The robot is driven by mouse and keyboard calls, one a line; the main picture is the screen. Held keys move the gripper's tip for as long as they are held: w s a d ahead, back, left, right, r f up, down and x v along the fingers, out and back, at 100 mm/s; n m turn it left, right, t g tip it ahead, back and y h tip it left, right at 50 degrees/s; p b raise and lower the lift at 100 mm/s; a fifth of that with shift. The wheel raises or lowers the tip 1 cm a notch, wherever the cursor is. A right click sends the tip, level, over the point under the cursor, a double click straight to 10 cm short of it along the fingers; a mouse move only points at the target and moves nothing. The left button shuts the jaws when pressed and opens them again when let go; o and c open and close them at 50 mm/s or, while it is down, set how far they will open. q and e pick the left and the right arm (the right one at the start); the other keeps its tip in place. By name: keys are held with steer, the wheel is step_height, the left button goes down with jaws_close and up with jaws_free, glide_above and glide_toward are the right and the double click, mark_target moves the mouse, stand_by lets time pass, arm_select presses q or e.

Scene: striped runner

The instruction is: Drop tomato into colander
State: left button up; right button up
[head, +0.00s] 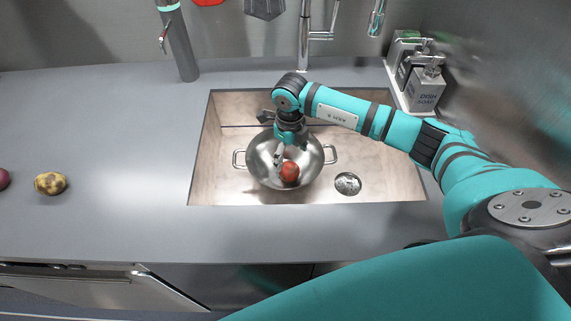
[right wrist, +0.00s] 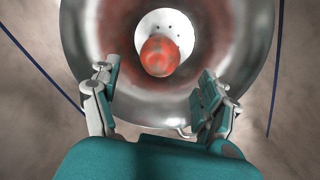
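The tomato (head: 289,172) is red and round and shows inside the metal colander (head: 259,176), which stands in the sink. In the right wrist view the tomato (right wrist: 159,56) appears over the pale, holed bottom of the colander (right wrist: 82,40). I cannot tell for certain whether it touches the bottom. My right gripper (head: 281,153) points down into the colander from above. In the right wrist view its two fingers (right wrist: 157,85) are spread wide with nothing between them, and the tomato is beyond the fingertips. My left gripper is not in view.
The sink (head: 390,186) has a drain (head: 348,184) right of the colander. A faucet (head: 304,40) and soap dispensers (head: 426,88) stand behind. A potato (head: 50,183) and a reddish round item (head: 3,179) lie at left. The counter (head: 110,130) is mostly clear there.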

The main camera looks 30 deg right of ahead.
steer(key=shift+r, duration=0.15)
step_height(320, 180, up, 12)
stand_by(0.6)
stand_by(0.3)
